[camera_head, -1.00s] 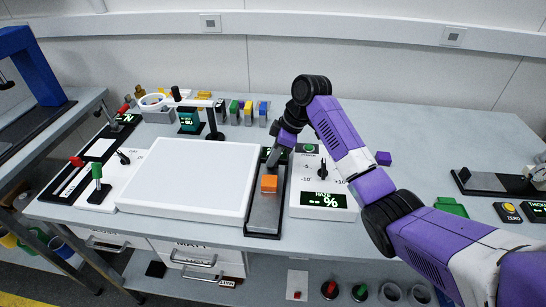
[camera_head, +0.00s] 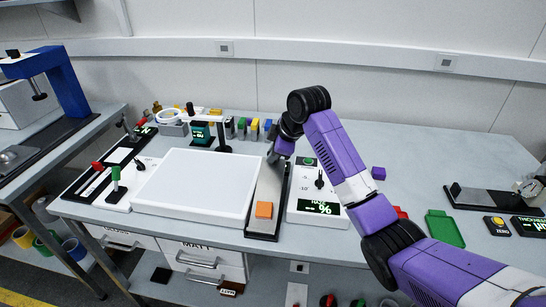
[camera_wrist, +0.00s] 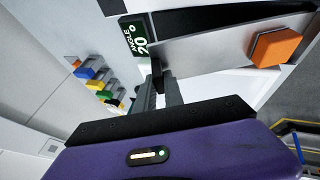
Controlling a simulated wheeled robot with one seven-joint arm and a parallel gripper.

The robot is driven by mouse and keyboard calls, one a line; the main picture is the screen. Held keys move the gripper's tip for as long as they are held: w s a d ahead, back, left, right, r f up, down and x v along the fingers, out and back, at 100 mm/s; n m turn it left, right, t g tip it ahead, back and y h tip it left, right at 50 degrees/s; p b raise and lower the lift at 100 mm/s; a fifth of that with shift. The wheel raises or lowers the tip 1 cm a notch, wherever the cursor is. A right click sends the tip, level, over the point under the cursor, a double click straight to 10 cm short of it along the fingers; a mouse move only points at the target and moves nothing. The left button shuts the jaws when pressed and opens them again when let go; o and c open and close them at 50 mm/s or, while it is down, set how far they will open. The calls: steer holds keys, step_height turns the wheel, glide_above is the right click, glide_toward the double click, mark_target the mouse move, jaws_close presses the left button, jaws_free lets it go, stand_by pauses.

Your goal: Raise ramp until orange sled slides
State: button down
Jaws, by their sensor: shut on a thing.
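The grey ramp (camera_head: 270,188) stands right of the white panel, tilted with its far end raised above a black base. The orange sled (camera_head: 263,210) sits low on it, towards the near end; it also shows in the wrist view (camera_wrist: 275,46). My gripper (camera_head: 277,156) is at the ramp's far end. In the wrist view my gripper (camera_wrist: 160,78) is shut on the ramp's raised end; the exact contact is partly hidden. The green angle display (camera_wrist: 139,38) beside it appears to read 20 degrees.
A white panel (camera_head: 190,184) lies left of the ramp. A white control box (camera_head: 317,190) with a knob stands close on the right. Several coloured blocks stand behind.

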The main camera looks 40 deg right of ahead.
steer(key=c, duration=1.4)
jaws_free()
steer(key=shift+c, duration=0.2)
steer(key=shift+r, duration=0.1)
steer(key=v, duration=0.7)
steer(key=shift+s+r+b, duration=0.2)
steer(key=shift+b, duration=0.15)
